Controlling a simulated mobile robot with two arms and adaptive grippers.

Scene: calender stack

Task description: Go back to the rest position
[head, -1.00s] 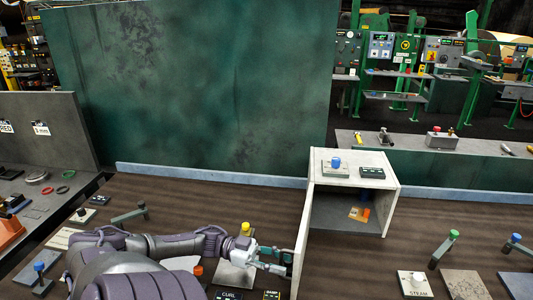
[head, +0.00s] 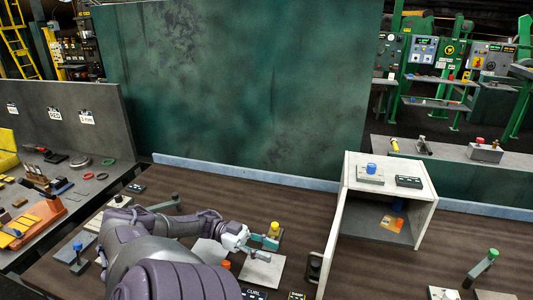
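My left arm reaches in from the lower left over the brown bench. Its gripper (head: 264,246), with pale teal fingers, is above a grey plate (head: 262,272), beside a yellow knob (head: 274,229). It stands apart from the white open-fronted box (head: 350,172) on its right. The fingers are small and overlap the knob's post, so I cannot tell if they are open; I see no object held. My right gripper is not in view.
The box has a dark handle (head: 314,267) on its left side and a blue-knobbed block (head: 371,171) on top. Levers with blue (head: 78,254) and green (head: 493,254) knobs rise from the bench. A green wall panel (head: 230,85) closes the back.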

